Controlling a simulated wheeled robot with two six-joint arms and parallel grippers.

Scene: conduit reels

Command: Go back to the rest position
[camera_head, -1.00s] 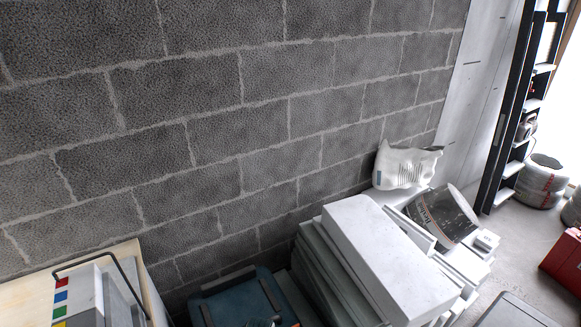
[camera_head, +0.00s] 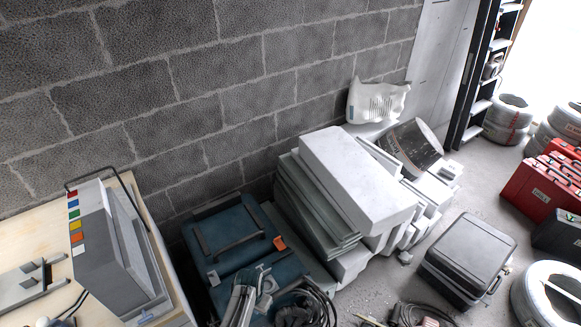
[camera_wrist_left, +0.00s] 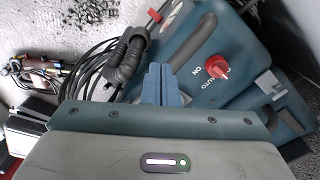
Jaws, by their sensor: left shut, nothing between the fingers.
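My left gripper (camera_wrist_left: 160,84) shows in the left wrist view, its two blue-grey fingers pressed together with nothing between them. Beyond the fingers is a blue machine (camera_wrist_left: 202,65) with a red knob and a dark handle. I cannot tell whether the fingertips touch anything. In the head view the blue machine (camera_head: 245,235) stands on the floor against the block wall. I cannot make out either gripper for certain in the head view. My right gripper does not show.
A wooden-topped surface with a grey box (camera_head: 110,255) is at the left. White slabs (camera_head: 355,175) are stacked right of the machine, with a tilted bucket (camera_head: 415,148) behind. A black case (camera_head: 468,258) and red cases (camera_head: 540,190) stand on the floor at right. Black cable (camera_wrist_left: 95,62) lies near the gripper.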

